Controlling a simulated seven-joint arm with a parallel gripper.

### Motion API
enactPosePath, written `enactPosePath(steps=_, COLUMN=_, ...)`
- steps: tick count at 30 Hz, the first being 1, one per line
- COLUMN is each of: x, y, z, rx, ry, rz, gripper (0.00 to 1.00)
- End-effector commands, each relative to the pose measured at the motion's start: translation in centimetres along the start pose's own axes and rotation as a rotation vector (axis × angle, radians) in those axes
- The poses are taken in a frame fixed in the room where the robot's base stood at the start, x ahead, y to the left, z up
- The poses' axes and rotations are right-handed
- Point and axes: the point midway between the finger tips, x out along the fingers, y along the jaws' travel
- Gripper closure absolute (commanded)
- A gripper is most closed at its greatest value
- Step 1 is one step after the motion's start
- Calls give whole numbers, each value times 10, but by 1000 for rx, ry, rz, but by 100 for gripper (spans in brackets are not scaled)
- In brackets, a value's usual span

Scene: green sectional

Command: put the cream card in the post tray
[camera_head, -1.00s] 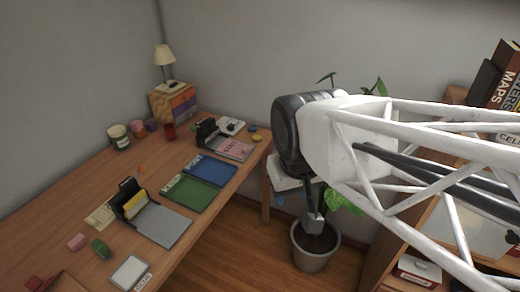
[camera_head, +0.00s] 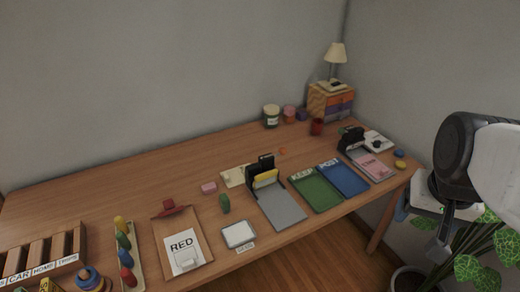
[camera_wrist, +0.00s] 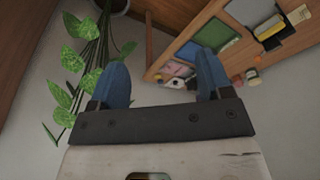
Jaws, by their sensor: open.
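A flat cream card (camera_head: 236,176) lies on the desk (camera_head: 130,185), behind and left of a black holder with a yellow block (camera_head: 266,179). The post tray (camera_head: 343,178) is the flat blue one marked POST, right of a green tray (camera_head: 316,191); its surface looks bare. My gripper (camera_head: 440,248) hangs beyond the desk's right end, far from the card. In the wrist view my gripper (camera_wrist: 162,78) has its two blue fingers wide apart with nothing between them. The blue tray (camera_wrist: 188,52) shows beyond them; I cannot make out the card there.
A grey board (camera_head: 282,208) lies before the black holder. A pink pad (camera_head: 371,164) and a second black holder (camera_head: 350,140) stand right of the post tray. A potted plant (camera_head: 485,255) is below my arm.

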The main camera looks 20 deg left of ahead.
Motion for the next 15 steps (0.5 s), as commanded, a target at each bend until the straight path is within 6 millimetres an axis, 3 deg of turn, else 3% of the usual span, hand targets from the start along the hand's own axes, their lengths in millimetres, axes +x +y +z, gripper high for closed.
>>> enactPosePath(steps=15, x=26, y=-80, z=-112, rx=152, ry=-56, rz=-16, gripper=28)
